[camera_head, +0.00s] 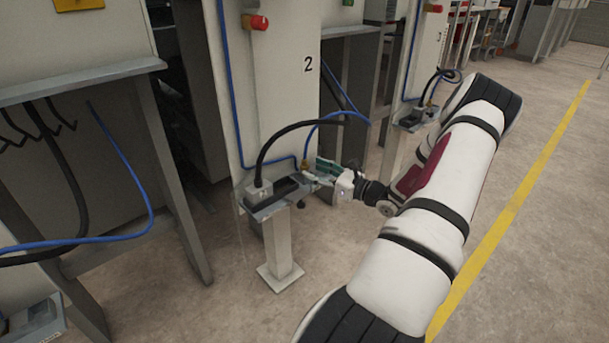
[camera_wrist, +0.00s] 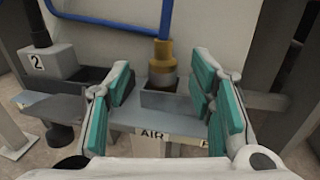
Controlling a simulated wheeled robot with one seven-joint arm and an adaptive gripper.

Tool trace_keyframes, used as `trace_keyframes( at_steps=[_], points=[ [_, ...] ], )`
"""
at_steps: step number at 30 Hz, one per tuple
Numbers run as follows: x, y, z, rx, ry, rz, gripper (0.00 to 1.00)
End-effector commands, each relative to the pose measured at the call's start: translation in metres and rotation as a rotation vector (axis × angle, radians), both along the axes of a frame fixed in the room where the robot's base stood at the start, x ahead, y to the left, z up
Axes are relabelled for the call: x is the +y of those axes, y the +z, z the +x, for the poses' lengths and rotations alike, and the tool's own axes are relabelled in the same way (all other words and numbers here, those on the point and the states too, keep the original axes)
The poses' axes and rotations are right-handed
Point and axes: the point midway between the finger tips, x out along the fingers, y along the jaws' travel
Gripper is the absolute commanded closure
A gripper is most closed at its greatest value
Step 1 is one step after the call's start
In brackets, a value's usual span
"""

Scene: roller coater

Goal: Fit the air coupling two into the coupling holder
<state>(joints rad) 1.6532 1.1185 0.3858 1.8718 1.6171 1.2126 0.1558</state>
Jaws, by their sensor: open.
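The air coupling two is a brass fitting (camera_wrist: 163,55) on the end of a blue hose, upright in the wrist view. Its darker lower end stands in the opening of the grey coupling holder (camera_wrist: 168,101), a small box above an "AIR" label. I cannot tell how deep it sits. My gripper (camera_wrist: 160,78) is open, its teal-padded fingers to either side of the coupling and apart from it, nothing between them gripped. In the head view my gripper (camera_head: 325,170) is at the right end of the post shelf, beside the small brass coupling (camera_head: 305,165).
A grey plug block marked 2 (camera_wrist: 50,62) with a black cable stands left of the holder, beside a dark empty slot. The shelf stands on a white post (camera_head: 280,245) before cabinet 2 (camera_head: 285,90). Open floor lies to the right, with a yellow line (camera_head: 515,200).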

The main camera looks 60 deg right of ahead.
Motion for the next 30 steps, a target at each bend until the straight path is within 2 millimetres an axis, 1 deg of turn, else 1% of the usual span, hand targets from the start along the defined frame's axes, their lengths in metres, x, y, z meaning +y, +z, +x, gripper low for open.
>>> trace_keyframes(
  at_steps=[5, 9, 12, 19, 20, 21, 23, 24, 26, 30],
  points=[
    [-0.002, -0.002, 0.017, -0.001, 0.003, -0.003, 0.51],
    [-0.003, -0.003, 0.038, -0.001, 0.004, -0.002, 0.51],
    [-0.004, -0.003, 0.048, -0.001, 0.002, -0.001, 0.51],
    [-0.004, -0.001, 0.05, 0.0, 0.001, 0.0, 0.51],
    [-0.004, -0.001, 0.05, 0.0, 0.001, -0.001, 0.55],
    [-0.004, -0.001, 0.05, 0.0, 0.001, -0.001, 0.64],
    [-0.004, -0.001, 0.05, 0.0, 0.001, -0.001, 0.78],
    [-0.004, -0.001, 0.05, 0.0, 0.001, -0.001, 0.87],
    [-0.004, -0.001, 0.05, 0.0, 0.001, -0.001, 1.0],
    [-0.004, -0.001, 0.05, -0.001, 0.001, -0.001, 1.0]
  ],
)
